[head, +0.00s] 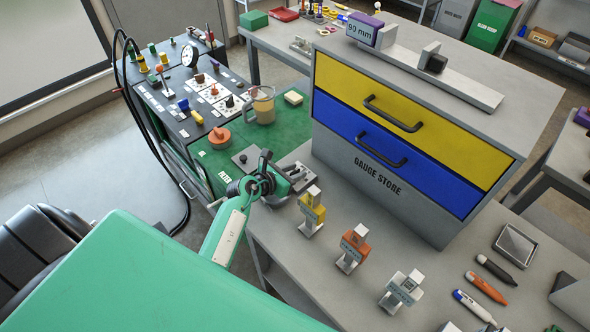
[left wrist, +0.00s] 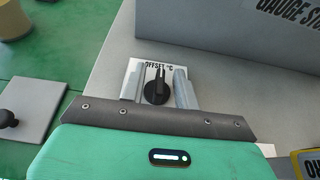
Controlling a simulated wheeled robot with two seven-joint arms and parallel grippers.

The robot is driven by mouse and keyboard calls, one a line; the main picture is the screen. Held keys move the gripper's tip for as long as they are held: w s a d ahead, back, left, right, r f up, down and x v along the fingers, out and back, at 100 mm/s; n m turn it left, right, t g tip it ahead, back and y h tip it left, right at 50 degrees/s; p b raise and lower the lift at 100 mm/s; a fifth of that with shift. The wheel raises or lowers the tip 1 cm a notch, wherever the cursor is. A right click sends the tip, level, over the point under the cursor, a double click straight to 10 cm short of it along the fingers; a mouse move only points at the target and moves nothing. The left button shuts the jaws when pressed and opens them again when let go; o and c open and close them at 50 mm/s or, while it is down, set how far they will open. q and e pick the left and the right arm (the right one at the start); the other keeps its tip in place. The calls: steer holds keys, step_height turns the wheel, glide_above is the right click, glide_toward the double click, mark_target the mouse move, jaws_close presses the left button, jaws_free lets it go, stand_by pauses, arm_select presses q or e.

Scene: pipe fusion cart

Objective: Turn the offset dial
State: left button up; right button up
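The offset dial (left wrist: 156,86) is a black round knob with a raised pointer ridge, on a white plate marked "OFFSET °C" in the left wrist view. The plate lies on the grey bench near the green surface. My left gripper (left wrist: 158,88) is open, with one pale finger on each side of the knob. A gap shows between each finger and the ridge; I cannot tell how deep the fingers reach. In the head view my left gripper (head: 296,174) is at the bench's left end, and the dial is hard to make out there. My right gripper is not in view.
The gauge store cabinet (head: 400,140) stands just behind the dial. A yellow gauge block (head: 311,212) and an orange one (head: 353,245) stand to the right on the bench. A grey plate with a black knob (left wrist: 30,108) lies left on the green surface.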

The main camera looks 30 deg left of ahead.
arm_select(q)
steer(key=shift+w+d+f, duration=0.1)
steer(key=shift+w, duration=0.1)
jaws_close()
